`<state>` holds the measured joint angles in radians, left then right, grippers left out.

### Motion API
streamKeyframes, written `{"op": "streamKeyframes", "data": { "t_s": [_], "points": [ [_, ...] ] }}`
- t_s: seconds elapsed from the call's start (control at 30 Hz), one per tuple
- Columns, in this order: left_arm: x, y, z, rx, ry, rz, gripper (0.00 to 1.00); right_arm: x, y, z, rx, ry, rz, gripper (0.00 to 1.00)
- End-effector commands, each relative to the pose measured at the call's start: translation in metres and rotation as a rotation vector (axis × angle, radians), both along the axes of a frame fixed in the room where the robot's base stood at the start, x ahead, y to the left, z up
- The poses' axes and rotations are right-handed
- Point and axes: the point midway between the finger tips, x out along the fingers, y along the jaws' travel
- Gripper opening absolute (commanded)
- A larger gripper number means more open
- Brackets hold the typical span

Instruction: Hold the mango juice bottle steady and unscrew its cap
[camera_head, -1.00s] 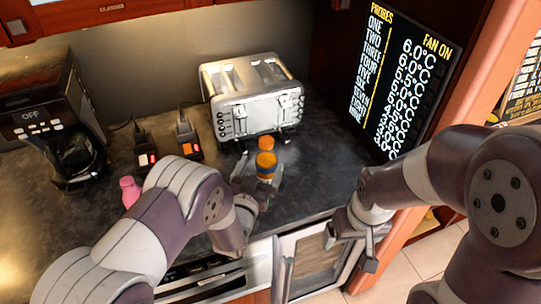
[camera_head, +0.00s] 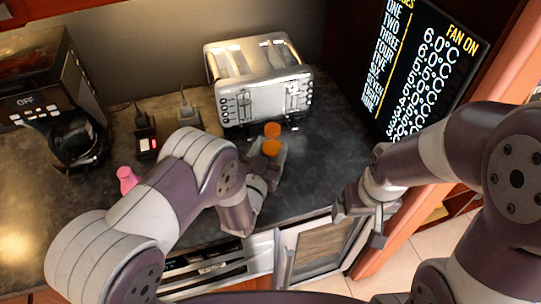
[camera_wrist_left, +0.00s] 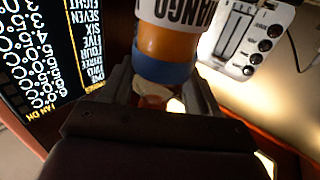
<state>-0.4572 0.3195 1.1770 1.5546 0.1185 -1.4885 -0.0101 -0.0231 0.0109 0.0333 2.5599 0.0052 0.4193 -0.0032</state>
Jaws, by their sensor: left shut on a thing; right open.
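In the left wrist view the bottle (camera_wrist_left: 168,42) shows a white MANGO label and a blue band. My left gripper (camera_head: 267,160) is shut on the bottle from the front, with a finger on each side; its fingers also show in the left wrist view (camera_wrist_left: 160,92). My right gripper (camera_head: 362,218) is open and empty, to the right of the bottle near the counter's front edge.
A silver toaster (camera_head: 262,92) stands just behind the bottle. A coffee maker (camera_head: 50,110), a pink bottle (camera_head: 127,180) and black plugs (camera_head: 145,128) are to the left. A dark temperature display (camera_head: 420,65) is at the right. The counter right of the bottle is clear.

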Motion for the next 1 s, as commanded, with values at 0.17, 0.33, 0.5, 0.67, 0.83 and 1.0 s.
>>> {"op": "streamKeyframes", "data": {
  "t_s": [0.17, 0.33, 0.5, 0.67, 0.83, 1.0],
  "points": [
    [-0.002, 0.001, 0.004, 0.005, 0.012, 0.001, 0.16, 0.0, 0.0, -0.003, 0.0, 0.0, 0.0, 0.92],
    [-0.001, 0.001, 0.036, 0.001, 0.004, 0.0, 0.16, 0.0, 0.0, -0.008, 0.0, 0.0, 0.0, 0.92],
    [-0.021, -0.033, 0.058, 0.0, 0.003, -0.007, 0.16, 0.0, 0.0, -0.016, 0.0, 0.0, 0.0, 0.92],
    [-0.04, -0.065, 0.081, -0.002, 0.004, -0.007, 0.16, 0.0, 0.0, -0.023, 0.0, 0.0, 0.0, 0.92],
    [-0.055, -0.091, 0.1, 0.0, 0.004, -0.003, 0.16, 0.0, 0.0, -0.028, 0.0, 0.0, 0.0, 0.92],
    [-0.061, -0.099, 0.107, 0.002, 0.006, 0.0, 0.16, 0.0, 0.0, -0.029, 0.0, 0.0, 0.0, 0.92]
  ]
}}
